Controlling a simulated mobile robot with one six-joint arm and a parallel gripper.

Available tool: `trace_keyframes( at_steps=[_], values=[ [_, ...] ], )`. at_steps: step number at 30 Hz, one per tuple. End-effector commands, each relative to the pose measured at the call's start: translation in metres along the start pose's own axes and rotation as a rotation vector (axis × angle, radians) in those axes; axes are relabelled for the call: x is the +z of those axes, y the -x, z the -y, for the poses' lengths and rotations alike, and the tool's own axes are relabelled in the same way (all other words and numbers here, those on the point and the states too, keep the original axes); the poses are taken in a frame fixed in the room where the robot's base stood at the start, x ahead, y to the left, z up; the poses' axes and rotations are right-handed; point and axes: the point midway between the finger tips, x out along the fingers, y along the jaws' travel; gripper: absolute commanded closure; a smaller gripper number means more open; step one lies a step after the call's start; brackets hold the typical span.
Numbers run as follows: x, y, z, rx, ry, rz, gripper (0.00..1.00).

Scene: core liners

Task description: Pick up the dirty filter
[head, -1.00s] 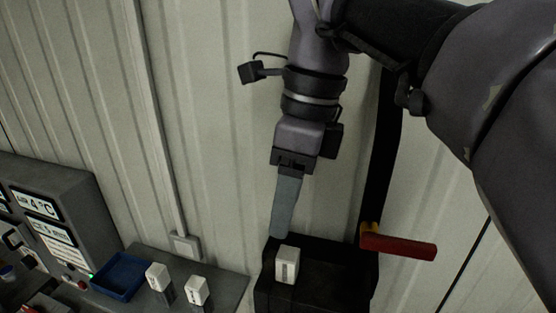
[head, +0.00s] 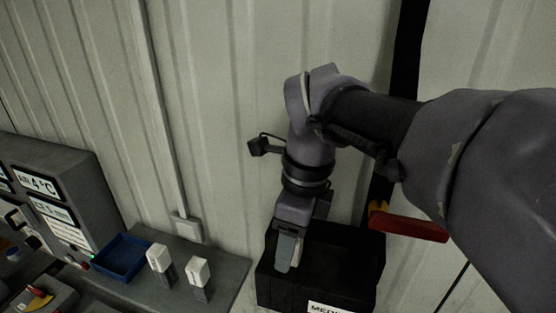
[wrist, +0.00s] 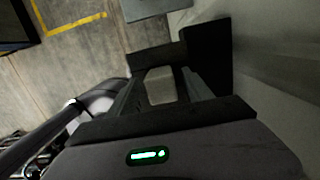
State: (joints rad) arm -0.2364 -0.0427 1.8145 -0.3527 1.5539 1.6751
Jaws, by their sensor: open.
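A pale block, which looks like the dirty filter (wrist: 160,86), shows between the two fingers of my gripper (wrist: 160,92) in the wrist view. I cannot tell whether the fingers touch it. In the head view my gripper (head: 287,266) points down into the left part of a black open-topped box (head: 345,270). Its grey finger hides most or all of the block there. The jaws are open.
Two white-topped blocks (head: 159,257) (head: 199,272) stand on the grey bench (head: 225,262) left of the box. A blue tray (head: 121,257) and a grey instrument panel (head: 60,190) are further left. A red handle (head: 408,224) juts out at right. A ribbed wall (head: 220,110) rises behind.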

Motion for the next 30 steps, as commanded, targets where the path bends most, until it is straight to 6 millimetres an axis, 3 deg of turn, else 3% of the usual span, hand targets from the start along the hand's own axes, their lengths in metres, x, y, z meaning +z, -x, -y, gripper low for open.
trace_keyframes(
  at_steps=[5,15,23,26,30],
  values=[
    [0.000,-0.001,0.000,-0.001,0.000,0.000,0.41],
    [0.000,0.000,0.000,-0.001,0.001,0.000,1.00],
    [0.000,0.002,0.000,-0.001,0.001,0.001,1.00],
    [0.003,0.018,0.001,-0.004,0.002,0.002,1.00],
    [0.008,0.057,0.001,-0.004,0.001,0.003,1.00]
  ],
)
